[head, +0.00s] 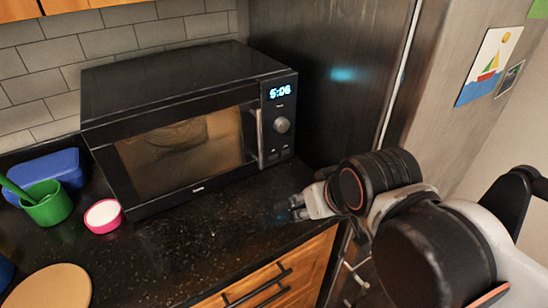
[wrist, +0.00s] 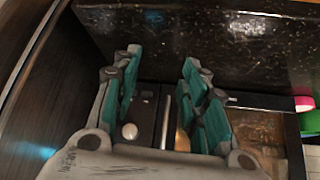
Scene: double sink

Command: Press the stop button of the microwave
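A black microwave (head: 110,105) stands on the counter with its door shut. Its control panel on the right has a lit clock reading 5:06, a round silver dial (head: 282,125) and small dark buttons (head: 272,157) below the dial. Their labels are too small to read, so I cannot tell which is stop. My gripper (head: 298,206) is in front of and below the panel's right side, apart from it. In the wrist view, my gripper (wrist: 157,80) is open and empty, with the dial (wrist: 129,131) and door handle (wrist: 164,118) showing between and beyond its fingers.
A dark fridge (head: 320,75) stands close right of the microwave. The black counter (head: 200,240) in front of the microwave is clear. A pink-rimmed bowl (head: 103,216), a green cup (head: 47,205) and a blue container (head: 62,166) are at the left.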

